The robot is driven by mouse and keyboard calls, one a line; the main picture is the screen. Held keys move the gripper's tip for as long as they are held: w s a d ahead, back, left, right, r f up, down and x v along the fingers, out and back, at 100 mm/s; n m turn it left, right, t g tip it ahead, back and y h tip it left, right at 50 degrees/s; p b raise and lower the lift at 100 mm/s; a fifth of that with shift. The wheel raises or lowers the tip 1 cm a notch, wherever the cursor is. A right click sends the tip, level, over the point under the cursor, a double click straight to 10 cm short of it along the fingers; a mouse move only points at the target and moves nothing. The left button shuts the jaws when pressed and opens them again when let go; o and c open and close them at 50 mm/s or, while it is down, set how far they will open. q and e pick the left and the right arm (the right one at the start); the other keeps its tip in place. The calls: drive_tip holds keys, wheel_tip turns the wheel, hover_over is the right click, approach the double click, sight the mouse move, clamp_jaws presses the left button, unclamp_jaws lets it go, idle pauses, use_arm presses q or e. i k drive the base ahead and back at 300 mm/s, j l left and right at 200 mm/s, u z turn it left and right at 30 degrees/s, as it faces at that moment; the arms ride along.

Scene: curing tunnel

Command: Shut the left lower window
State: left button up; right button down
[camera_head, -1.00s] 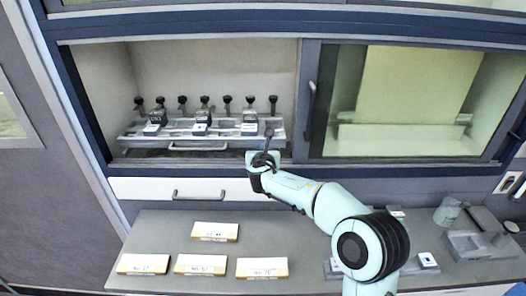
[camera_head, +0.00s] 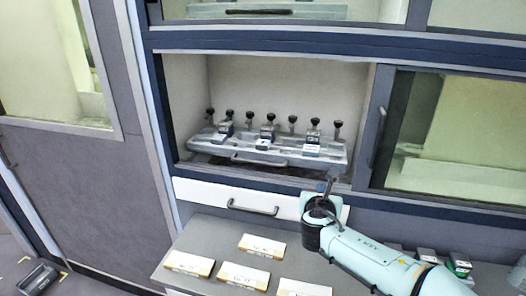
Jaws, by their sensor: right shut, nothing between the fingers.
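The left lower window's opening (camera_head: 285,88) stands open on the left of the cabinet's lower row. A framed glass pane (camera_head: 455,130) with a dark vertical handle (camera_head: 381,125) on its left edge stands at the right of the opening. My right gripper (camera_head: 330,178) is shut and empty, pointing up in front of the opening's lower right corner. It appears left of and below the handle, apart from it. I cannot tell its exact depth from the cabinet. My left gripper is not in view.
Inside the opening is a grey tray (camera_head: 225,149) with several black-knobbed clamps. Below is a white drawer (camera_head: 195,192) with a handle. Several labelled boxes (camera_head: 244,276) lie on the grey bench (camera_head: 205,235). A grey bin (camera_head: 38,278) is on the floor at left.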

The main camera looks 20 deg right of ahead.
sight(385, 75)
drive_tip(key=k+j, duration=0.85)
